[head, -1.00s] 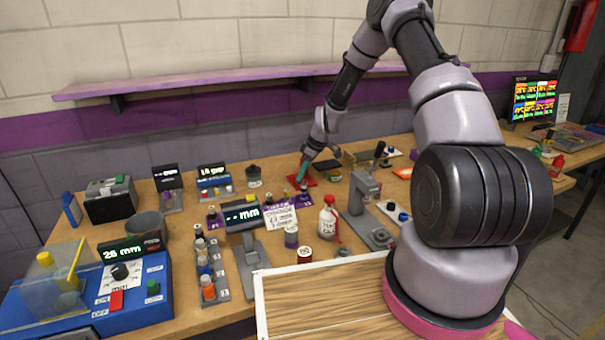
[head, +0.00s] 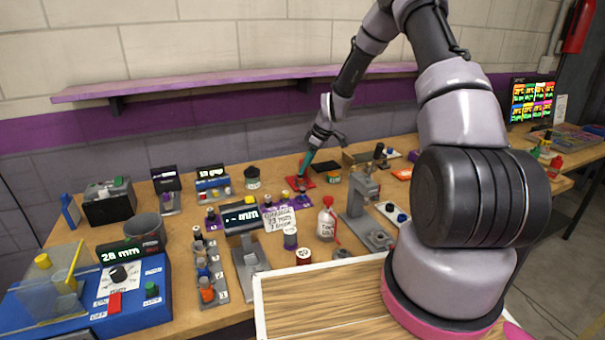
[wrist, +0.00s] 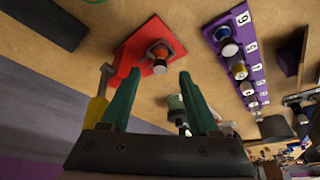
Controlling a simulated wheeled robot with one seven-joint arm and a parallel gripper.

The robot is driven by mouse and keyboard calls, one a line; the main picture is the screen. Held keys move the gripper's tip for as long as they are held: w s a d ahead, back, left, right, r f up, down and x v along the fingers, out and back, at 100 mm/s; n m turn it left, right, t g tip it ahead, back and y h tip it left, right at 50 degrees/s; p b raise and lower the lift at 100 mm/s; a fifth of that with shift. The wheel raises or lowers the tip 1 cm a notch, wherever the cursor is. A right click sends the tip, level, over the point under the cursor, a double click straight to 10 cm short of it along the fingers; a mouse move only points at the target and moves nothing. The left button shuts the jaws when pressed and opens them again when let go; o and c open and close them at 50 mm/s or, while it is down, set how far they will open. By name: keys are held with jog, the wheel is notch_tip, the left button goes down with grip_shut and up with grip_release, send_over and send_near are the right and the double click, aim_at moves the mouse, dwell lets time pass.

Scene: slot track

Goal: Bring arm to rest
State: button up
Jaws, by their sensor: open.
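My gripper (head: 306,165) hangs over the back of the workbench, its teal fingers pointing down toward a red pad (head: 305,182). In the wrist view the gripper (wrist: 155,95) has its two teal fingers spread apart with nothing between them. The red pad (wrist: 135,52) lies just beyond the fingertips and bears a small cylinder (wrist: 160,55) with an orange ring and a pale top. The gripper is apart from this cylinder.
A purple slotted rack (wrist: 232,60) with several small cylinders runs beside the red pad. A yellow-handled tool (wrist: 98,100) is close by the left finger. A grey press stand (head: 362,205) and a white bottle (head: 326,222) stand nearer. A purple shelf (head: 230,82) is on the wall behind.

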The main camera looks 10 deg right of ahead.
jog(key=s+d+r+m+t+h, duration=0.15)
jog(key=s+r, duration=0.35)
jog(key=r, duration=0.5)
jog(key=s+d+r+m, duration=0.1)
jog(key=s+r+m, duration=0.3)
jog(key=r, duration=0.6)
jog(key=s+d+r+m+t+h, duration=0.1)
jog(key=s+r+m, duration=0.1)
jog(key=s+r, duration=0.65)
jog(key=s+r+m+t, duration=0.1)
jog(key=s+r+m, duration=0.3)
jog(key=s, duration=0.5)
jog(key=s+r+m+t, duration=0.1)
jog(key=s+r+m, duration=0.3)
jog(key=s, duration=0.6)
notch_tip(320, 180, up, 2)
jog(key=shift+s+r+y, duration=0.1)
jog(key=shift+s+y, duration=0.05)
jog(key=shift+y, duration=0.3)
